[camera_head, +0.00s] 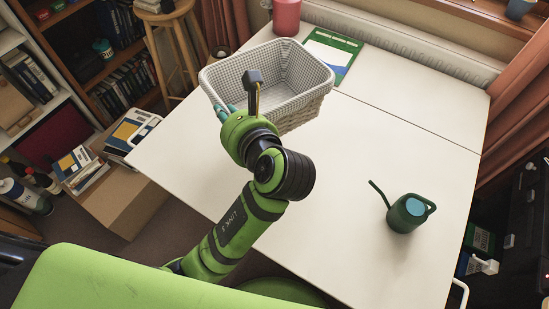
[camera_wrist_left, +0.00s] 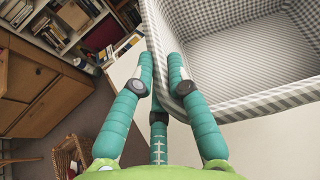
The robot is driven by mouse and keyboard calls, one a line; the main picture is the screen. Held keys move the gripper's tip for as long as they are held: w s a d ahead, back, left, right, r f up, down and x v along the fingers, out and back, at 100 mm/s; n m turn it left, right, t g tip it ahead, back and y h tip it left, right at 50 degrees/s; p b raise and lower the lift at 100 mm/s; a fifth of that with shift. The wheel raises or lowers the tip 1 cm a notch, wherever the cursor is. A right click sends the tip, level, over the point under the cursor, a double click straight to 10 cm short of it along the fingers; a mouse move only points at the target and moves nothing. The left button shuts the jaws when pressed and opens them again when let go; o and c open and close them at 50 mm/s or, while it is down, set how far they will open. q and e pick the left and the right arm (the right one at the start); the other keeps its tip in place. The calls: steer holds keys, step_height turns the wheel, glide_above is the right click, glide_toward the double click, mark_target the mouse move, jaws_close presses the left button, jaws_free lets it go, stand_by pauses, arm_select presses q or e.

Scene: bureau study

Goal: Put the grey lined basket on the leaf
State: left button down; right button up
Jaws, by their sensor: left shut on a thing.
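The grey lined basket (camera_head: 305,108) has a checked grey-and-white lining over a woven body. It appears over the far left part of the white table, open side up; I cannot tell whether its base touches the top. My left gripper (camera_head: 226,112) is shut on the basket's near left rim. In the left wrist view, the teal fingers of my left gripper (camera_wrist_left: 162,65) pinch the wall of the basket (camera_wrist_left: 255,107). The white tabletop (camera_head: 345,170) has a seam across it, which marks off a leaf (camera_head: 420,105) on the far side. My right gripper is out of view.
A green watering can (camera_head: 405,214) stands on the near right of the table. A green-bordered sheet or book (camera_head: 345,44) and a pink container (camera_head: 286,16) are at the back. A wooden stool (camera_head: 180,35) and a cardboard box (camera_head: 118,200) stand left. The table's middle is clear.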

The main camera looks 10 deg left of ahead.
arm_select(q)
steer(key=w+d+m+t+h+p, duration=0.1)
steer(key=w+d+m+t+h, duration=0.3)
steer(key=w+d+m+h, duration=0.45)
steer(key=a+f+m+h, duration=0.1)
steer(key=a+f+h, duration=0.1)
steer(key=a, duration=0.2)
steer(key=a+f+m+g+h, duration=0.1)
steer(key=a+f+m+h, duration=0.1)
steer(key=a+f, duration=0.1)
steer(key=s+a+f+m+h+p, duration=0.1)
steer(key=a+f+h, duration=0.1)
steer(key=a, duration=0.3)
steer(key=shift+a+f+m, duration=0.25)
steer(key=shift+a+f, duration=0.1)
steer(key=shift+f, duration=0.2)
steer(key=shift+a+f, duration=0.1)
steer(key=shift+f, duration=1.95)
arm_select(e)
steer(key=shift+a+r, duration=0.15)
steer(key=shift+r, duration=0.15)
arm_select(q)
steer(key=shift+f, duration=0.15)
steer(key=c, duration=1.2)
jaws_free()
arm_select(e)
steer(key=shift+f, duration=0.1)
